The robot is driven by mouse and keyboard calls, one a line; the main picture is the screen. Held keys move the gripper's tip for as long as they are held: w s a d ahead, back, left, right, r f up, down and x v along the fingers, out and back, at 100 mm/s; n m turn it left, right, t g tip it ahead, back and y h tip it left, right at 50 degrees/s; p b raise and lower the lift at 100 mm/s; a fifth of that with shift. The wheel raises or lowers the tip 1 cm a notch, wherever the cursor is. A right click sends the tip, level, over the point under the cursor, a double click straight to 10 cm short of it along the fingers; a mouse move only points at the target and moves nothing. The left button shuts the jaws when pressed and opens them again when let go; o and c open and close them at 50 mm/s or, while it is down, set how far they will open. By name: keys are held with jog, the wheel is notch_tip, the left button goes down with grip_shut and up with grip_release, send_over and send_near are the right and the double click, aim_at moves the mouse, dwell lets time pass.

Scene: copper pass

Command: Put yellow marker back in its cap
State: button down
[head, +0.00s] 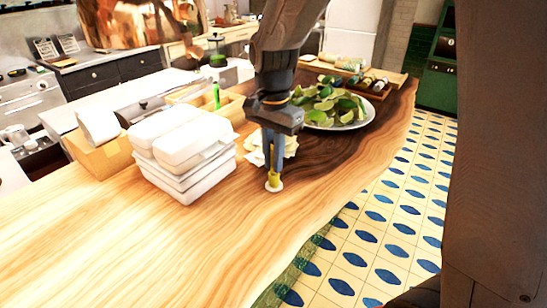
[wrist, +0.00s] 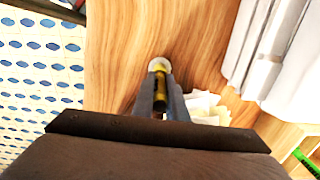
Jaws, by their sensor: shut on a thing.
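My gripper (head: 273,148) points straight down over the wooden counter, shut on the yellow marker (head: 273,179). The marker is upright, and its lower end meets a small whitish round piece (head: 274,187) on the counter, which looks like the cap or its base. In the wrist view the yellow marker (wrist: 160,84) shows between my two fingers (wrist: 160,92), with the pale round piece (wrist: 158,64) at its end. I cannot tell how deep the marker sits in it.
White lidded boxes (head: 187,156) are stacked to the left on the wooden counter (head: 130,240). Crumpled pale paper (wrist: 205,108) lies close beside my gripper. A plate of limes (head: 337,108) stands behind to the right. The counter front is clear up to its wavy edge.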

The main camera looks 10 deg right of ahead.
jog(key=c, duration=1.2)
grip_release()
jog(key=shift+r+p, duration=2.8)
jog(key=shift+r, duration=0.2)
